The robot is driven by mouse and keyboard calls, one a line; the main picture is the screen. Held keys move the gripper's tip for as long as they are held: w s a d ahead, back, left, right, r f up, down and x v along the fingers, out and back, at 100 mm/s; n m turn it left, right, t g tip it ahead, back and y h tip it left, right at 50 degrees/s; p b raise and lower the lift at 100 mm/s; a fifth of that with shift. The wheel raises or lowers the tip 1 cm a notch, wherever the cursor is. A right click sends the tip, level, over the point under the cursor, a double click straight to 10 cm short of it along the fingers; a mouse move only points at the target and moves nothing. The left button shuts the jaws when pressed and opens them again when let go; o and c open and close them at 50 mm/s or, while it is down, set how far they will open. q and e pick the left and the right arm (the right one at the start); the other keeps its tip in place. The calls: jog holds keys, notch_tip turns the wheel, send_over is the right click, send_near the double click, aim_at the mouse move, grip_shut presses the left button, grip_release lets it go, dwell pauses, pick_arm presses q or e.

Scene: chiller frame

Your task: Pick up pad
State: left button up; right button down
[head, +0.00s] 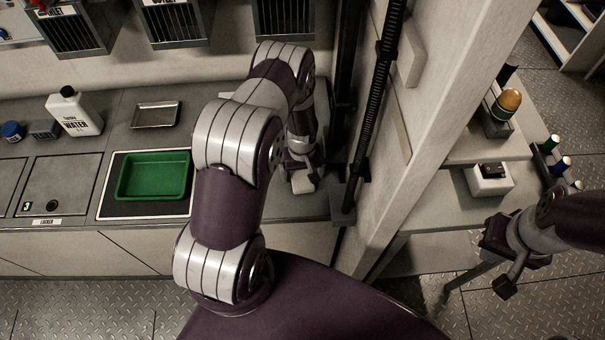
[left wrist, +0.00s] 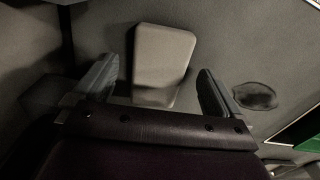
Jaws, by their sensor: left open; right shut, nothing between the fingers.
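The pad is a pale grey, rounded block. In the left wrist view the pad (left wrist: 163,58) lies between the two fingers of my left gripper (left wrist: 157,75), with a gap on each side. In the head view the pad (head: 303,183) shows just below my left gripper (head: 301,163) on the counter, partly covered by it. My left gripper is open and points down at the pad. My right gripper (head: 492,257) is shut and empty at the right, near the side shelf.
A green tray (head: 154,198) sits on a dark mat, left of my arm. A water bottle (head: 76,112) and a metal tray (head: 156,115) stand behind it. A dark vertical rail (head: 371,110) and a pale post (head: 447,100) rise close to the right of the left gripper.

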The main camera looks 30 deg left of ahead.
aim_at(302, 177)
pick_arm(q)
jog(key=shift+w+f, duration=0.1)
jog(key=shift+f, duration=0.8)
jog(key=c, duration=1.1)
jog(key=shift+r, duration=0.15)
notch_tip(302, 177, up, 10)
jog(key=shift+f, duration=0.1)
